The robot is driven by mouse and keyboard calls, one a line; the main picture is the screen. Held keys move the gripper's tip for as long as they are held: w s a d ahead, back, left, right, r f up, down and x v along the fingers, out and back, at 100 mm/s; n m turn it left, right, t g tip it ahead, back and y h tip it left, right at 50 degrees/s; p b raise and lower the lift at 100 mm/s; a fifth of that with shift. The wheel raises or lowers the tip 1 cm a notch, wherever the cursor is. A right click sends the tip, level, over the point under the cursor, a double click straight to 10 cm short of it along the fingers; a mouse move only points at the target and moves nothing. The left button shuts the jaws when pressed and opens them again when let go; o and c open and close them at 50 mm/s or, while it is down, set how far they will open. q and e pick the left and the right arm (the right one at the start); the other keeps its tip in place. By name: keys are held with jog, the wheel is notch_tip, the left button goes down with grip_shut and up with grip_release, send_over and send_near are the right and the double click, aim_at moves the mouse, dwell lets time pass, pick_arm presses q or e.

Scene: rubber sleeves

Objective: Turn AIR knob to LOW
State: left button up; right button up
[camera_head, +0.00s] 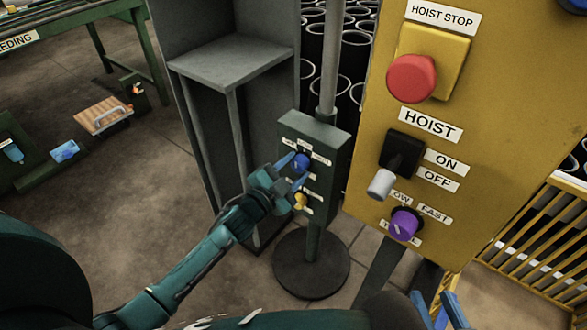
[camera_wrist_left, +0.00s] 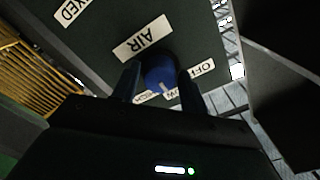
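The blue AIR knob (camera_head: 301,160) is on the dark green pedestal box (camera_head: 328,143). In the left wrist view, the knob (camera_wrist_left: 159,77) sits below the AIR label (camera_wrist_left: 143,38). Its pale mark faces down, towards the partly hidden LOW label (camera_wrist_left: 171,95). The OFF label (camera_wrist_left: 195,78) is to the right, and the HIGH label is mostly hidden. My left gripper (camera_head: 292,173) is open with its fingers on either side of the knob; I cannot tell whether they touch it. My right gripper (camera_head: 434,303) is open and empty at the bottom edge.
A yellow knob (camera_head: 300,201) is just below on the same box. The yellow hoist panel (camera_head: 490,130) stands close on the right with a red button (camera_head: 411,78), a switch (camera_head: 381,183) and a purple knob (camera_head: 404,224). A grey stand (camera_head: 230,57) is behind.

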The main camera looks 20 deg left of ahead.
pick_arm(q)
jog(key=shift+o, duration=1.4)
jog(key=p+v, duration=0.1)
jog(key=v, duration=1.2)
jog(key=shift+s, duration=0.1)
jog(key=shift+r, duration=0.1)
